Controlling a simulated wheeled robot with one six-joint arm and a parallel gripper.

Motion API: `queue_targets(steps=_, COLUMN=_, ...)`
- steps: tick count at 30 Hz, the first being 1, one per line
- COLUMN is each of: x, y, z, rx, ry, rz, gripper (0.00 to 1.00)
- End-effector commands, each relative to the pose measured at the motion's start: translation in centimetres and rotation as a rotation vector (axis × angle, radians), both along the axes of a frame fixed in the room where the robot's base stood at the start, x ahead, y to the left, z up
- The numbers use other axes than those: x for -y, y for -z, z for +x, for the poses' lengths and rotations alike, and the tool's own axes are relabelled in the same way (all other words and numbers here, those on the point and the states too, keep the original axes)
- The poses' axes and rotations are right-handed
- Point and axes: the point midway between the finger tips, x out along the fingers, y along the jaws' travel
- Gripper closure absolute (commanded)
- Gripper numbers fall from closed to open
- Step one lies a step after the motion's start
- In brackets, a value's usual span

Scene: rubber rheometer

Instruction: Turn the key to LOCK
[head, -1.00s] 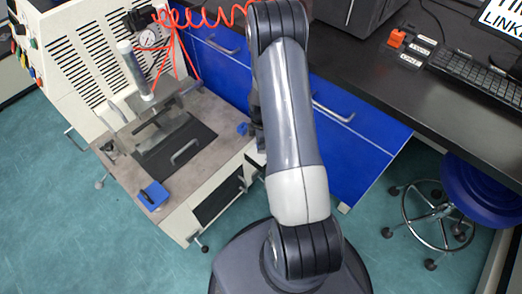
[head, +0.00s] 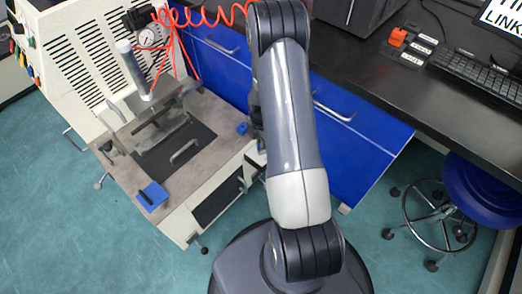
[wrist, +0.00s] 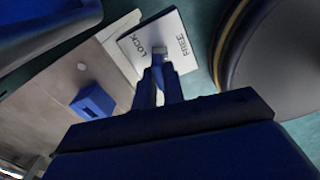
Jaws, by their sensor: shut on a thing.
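The white key plate (wrist: 135,45) shows in the wrist view, with LOCK printed on its left part and FREE on its right. My gripper (wrist: 160,66), with narrow blue fingers, is shut on the key. The fingers hide most of the key, so I cannot tell exactly which word it points to.
The rheometer (head: 75,70) stands at the left, with a dark plate and handle on its bench. A blue block (head: 152,195) sits at the bench's front corner. Blue drawers and a black desk (head: 400,75) are behind my arm. A blue stool (head: 475,185) stands right.

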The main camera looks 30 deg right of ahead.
Motion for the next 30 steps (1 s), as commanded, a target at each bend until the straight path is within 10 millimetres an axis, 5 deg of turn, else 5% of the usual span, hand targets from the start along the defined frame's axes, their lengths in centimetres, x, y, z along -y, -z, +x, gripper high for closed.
queue_targets(steps=25, x=-0.01, y=-0.01, z=-0.01, rx=-0.001, ry=-0.349, rz=0.0, gripper=1.0)
queue_targets(steps=26, x=-0.01, y=-0.01, z=-0.01, rx=-0.001, ry=-0.349, rz=0.0, gripper=0.89)
queue_targets(steps=30, x=0.0, y=-0.01, z=-0.01, rx=0.0, ry=-0.348, rz=0.0, gripper=0.78)
